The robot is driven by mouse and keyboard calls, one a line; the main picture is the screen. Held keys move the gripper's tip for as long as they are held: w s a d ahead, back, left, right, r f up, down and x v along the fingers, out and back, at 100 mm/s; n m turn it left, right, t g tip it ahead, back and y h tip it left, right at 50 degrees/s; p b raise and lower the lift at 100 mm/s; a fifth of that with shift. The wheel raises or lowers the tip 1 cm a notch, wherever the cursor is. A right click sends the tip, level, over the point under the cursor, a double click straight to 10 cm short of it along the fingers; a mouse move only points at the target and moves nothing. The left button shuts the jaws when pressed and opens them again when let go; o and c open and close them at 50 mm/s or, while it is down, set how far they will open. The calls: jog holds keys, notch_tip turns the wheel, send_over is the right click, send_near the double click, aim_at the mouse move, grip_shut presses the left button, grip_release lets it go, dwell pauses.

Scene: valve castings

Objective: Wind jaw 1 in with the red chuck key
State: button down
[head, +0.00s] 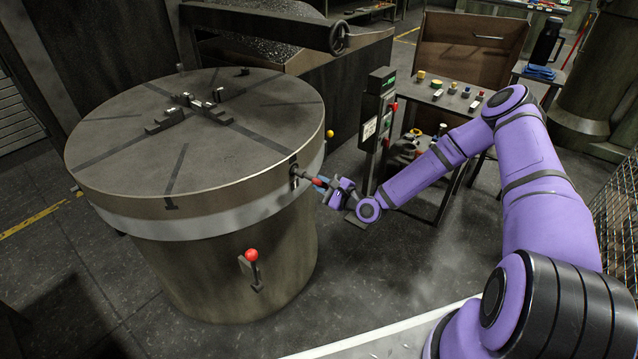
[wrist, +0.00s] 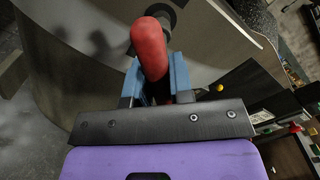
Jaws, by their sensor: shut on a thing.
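The red chuck key (head: 318,182) is at the side of the round chuck table (head: 240,125), just below its top rim. Its dark shank meets a socket (head: 294,172) in the rim; how deep it sits I cannot tell. My gripper (head: 328,186) is shut on the key's red handle. In the wrist view the red handle (wrist: 150,48) stands between the blue fingers of my gripper (wrist: 156,82), with the shank beyond it. Several stepped dark jaws (head: 190,108) sit near the middle of the table top. Which one is jaw 1 I cannot tell.
A red-knobbed lever (head: 252,256) sticks out from the chuck's side. A control post (head: 376,110) stands right of the chuck, close to my arm. Behind it a bench (head: 455,95) carries small coloured parts. The floor in front of the post is clear.

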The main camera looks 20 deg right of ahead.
jog(key=shift+v, duration=1.35)
